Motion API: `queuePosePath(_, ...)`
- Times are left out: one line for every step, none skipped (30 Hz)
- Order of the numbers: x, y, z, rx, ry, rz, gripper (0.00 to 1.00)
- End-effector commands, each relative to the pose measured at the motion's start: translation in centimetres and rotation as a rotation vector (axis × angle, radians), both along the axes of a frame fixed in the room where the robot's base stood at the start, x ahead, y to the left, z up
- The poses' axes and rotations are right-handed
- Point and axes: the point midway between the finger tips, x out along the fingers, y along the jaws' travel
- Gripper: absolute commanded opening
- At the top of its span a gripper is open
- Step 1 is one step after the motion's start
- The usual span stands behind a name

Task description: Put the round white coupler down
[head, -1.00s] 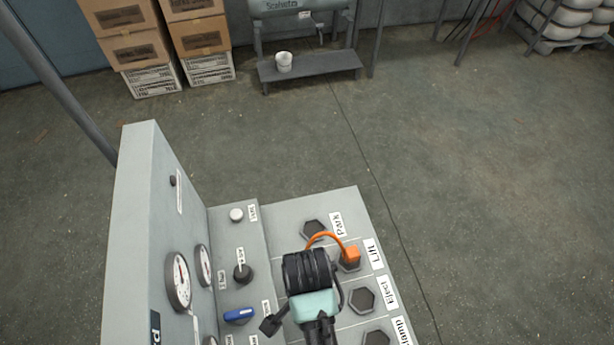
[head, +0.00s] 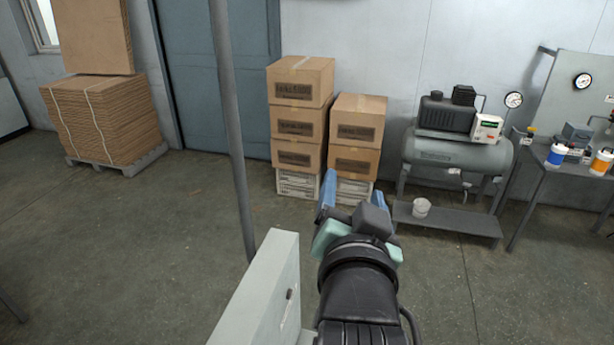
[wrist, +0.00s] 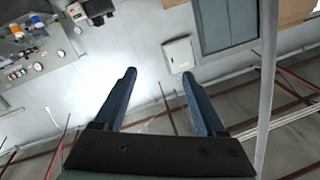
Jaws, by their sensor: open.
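My gripper (head: 345,205) is raised in the middle of the head view, in front of the stacked boxes. In the wrist view its two blue fingers (wrist: 158,78) stand wide apart with nothing between them.
The grey press cabinet's upright panel (head: 262,290) stands below and left of my gripper, beside a grey pole (head: 232,130).

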Motion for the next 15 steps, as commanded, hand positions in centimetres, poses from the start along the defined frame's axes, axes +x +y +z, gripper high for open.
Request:
queuePosePath(-0.6, 1.2, 5.3, -0.076, -0.141, 0.023, 0.73)
queuePosePath(-1.3, 1.8, 8.2, -0.121, -0.221, 0.030, 0.73)
queuePosePath(-2.4, 2.6, 11.8, -0.178, -0.322, 0.034, 0.73)
queuePosePath(-3.4, 3.1, 14.3, -0.220, -0.397, 0.034, 0.73)
queuePosePath(-4.4, 3.7, 16.5, -0.257, -0.467, 0.031, 0.73)
queuePosePath(-5.9, 4.2, 19.2, -0.301, -0.550, 0.023, 0.73)
queuePosePath(-7.0, 4.6, 20.9, -0.330, -0.610, 0.015, 0.73)
queuePosePath(-8.1, 5.0, 22.4, -0.357, -0.662, 0.007, 0.73)
queuePosePath(-9.5, 5.4, 24.1, -0.386, -0.721, -0.004, 0.73)
queuePosePath(-10.4, 5.6, 25.1, -0.404, -0.760, -0.012, 0.73)
queuePosePath(-11.1, 5.7, 26.0, -0.419, -0.792, -0.020, 0.73)
queuePosePath(-12.0, 5.9, 26.8, -0.436, -0.824, -0.030, 0.73)
queuePosePath(-12.4, 6.0, 27.2, -0.444, -0.842, -0.035, 0.73)
queuePosePath(-12.8, 6.1, 27.5, -0.449, -0.857, -0.039, 0.73)
queuePosePath(-13.1, 6.2, 27.8, -0.455, -0.868, -0.043, 0.73)
